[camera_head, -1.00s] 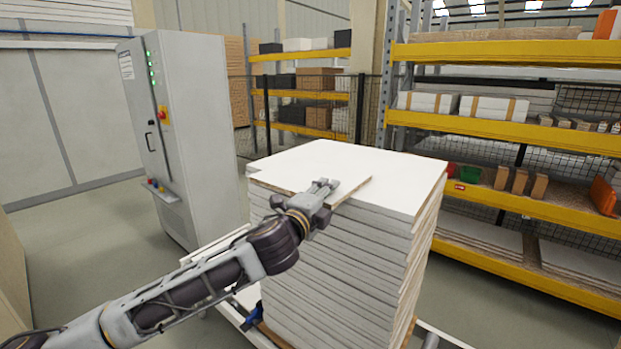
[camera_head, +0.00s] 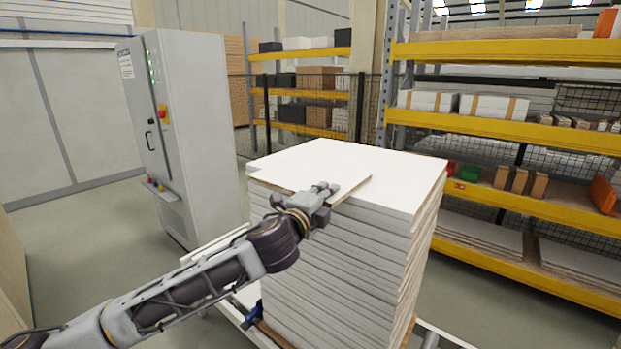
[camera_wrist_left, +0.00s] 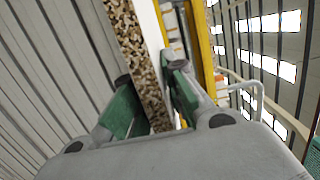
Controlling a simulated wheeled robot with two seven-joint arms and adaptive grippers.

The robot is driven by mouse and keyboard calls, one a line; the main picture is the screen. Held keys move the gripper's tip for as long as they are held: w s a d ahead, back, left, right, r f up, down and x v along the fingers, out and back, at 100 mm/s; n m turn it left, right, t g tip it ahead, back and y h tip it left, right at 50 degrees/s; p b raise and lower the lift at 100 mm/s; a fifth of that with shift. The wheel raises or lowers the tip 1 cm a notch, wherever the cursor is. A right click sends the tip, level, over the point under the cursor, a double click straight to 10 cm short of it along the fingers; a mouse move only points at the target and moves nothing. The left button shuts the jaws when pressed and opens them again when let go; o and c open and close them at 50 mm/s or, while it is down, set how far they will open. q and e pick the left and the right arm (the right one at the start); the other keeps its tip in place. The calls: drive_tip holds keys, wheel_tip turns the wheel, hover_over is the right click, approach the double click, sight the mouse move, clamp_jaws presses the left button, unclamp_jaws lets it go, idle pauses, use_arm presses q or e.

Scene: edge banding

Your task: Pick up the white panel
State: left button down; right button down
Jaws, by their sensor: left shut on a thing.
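The white panel (camera_head: 312,172) lies on top of a tall stack of white panels (camera_head: 340,262), its near edge slightly turned out from the stack. My left gripper (camera_head: 328,190) is at the near edge of this top panel, shut on it. In the left wrist view the gripper's green-padded fingers (camera_wrist_left: 152,98) sit on either side of the panel's speckled chipboard edge (camera_wrist_left: 138,62). I cannot tell whether the panel is lifted off the stack. My right gripper is not in view.
A grey control cabinet (camera_head: 185,130) stands left of the stack. Yellow-beamed shelving (camera_head: 500,200) holds boards and boxes at the right, with more shelves (camera_head: 300,100) behind. Open floor (camera_head: 80,240) lies at the left.

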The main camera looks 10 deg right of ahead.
use_arm(q)
drive_tip(key=shift+r, duration=1.05)
wheel_tip(320, 180, up, 7)
drive_tip(key=shift+r, duration=0.55)
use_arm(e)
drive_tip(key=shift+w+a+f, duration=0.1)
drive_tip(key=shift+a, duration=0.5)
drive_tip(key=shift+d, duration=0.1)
